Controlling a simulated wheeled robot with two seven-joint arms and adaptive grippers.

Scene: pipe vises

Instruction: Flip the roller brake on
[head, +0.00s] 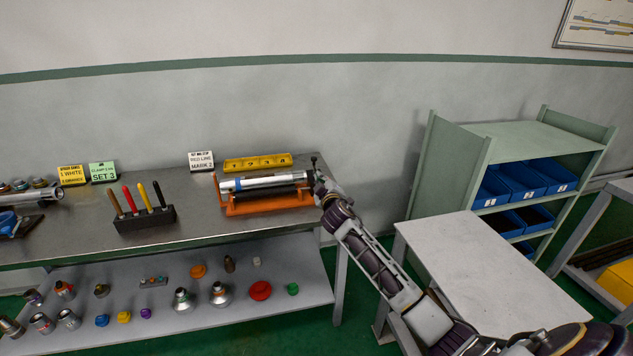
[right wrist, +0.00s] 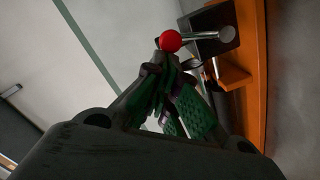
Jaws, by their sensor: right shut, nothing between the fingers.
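The orange roller stand (head: 262,207) sits at the right end of the bench, with a silver pipe with a blue band (head: 262,182) lying on it. The brake lever (head: 314,161) stands at the stand's right end. In the right wrist view, the lever is a metal rod with a red ball knob (right wrist: 170,41), beside a dark plate on the orange frame (right wrist: 256,70). My right gripper (head: 320,184) is at the stand's right end. In the right wrist view its fingers (right wrist: 160,66) are shut and empty, with the tips just below the knob; contact is unclear. My left gripper is not in view.
A yellow numbered strip (head: 258,162) and a white sign (head: 201,161) stand behind the roller stand. A black holder with several markers (head: 145,219) is to the left. A pale table (head: 490,262) and a shelf with blue bins (head: 520,178) stand at the right.

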